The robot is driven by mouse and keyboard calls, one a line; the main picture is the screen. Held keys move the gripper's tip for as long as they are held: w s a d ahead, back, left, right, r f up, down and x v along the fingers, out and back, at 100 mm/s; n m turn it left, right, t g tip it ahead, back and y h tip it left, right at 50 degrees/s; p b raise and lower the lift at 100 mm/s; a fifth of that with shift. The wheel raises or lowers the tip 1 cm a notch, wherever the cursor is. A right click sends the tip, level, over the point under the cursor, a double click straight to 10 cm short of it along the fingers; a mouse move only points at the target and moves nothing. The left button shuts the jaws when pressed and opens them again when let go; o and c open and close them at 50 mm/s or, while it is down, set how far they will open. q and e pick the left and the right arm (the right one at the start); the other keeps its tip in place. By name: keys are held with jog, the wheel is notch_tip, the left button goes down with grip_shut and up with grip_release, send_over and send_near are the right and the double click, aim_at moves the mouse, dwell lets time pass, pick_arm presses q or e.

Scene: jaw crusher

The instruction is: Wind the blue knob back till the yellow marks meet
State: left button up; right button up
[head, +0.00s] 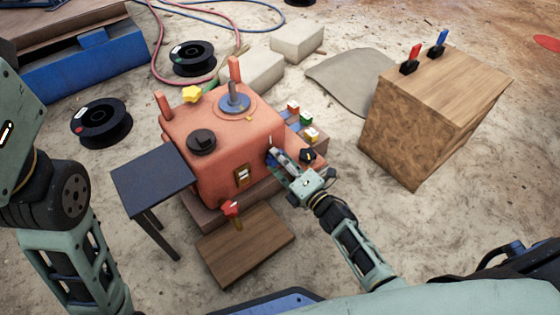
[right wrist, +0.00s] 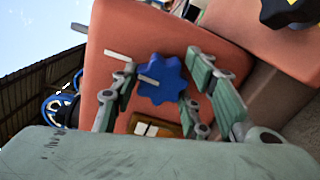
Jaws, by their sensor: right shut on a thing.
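The blue knob (right wrist: 164,80) is a lobed star-shaped knob on the orange-red machine (head: 213,150). My right gripper (head: 280,158) is at the machine's right side, with its fingers on either side of the knob, shut on it. In the right wrist view a pale bar (right wrist: 118,56) lies on the machine wall, up and left of the knob. My left gripper is out of view.
A black knob (right wrist: 290,12) is close to my right gripper. A red-headed lever (head: 231,208) and a small panel (head: 242,176) are on the machine's front. A dark table (head: 152,180) is left, a wooden block (head: 435,110) right. Sandy ground lies between.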

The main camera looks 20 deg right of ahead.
jog(key=shift+d+r+n, duration=0.1)
jog(key=shift+d+n, duration=0.05)
jog(key=shift+n, duration=0.25)
jog(key=o, duration=1)
jog(key=shift+o, duration=0.5)
jog(key=v, duration=1.2)
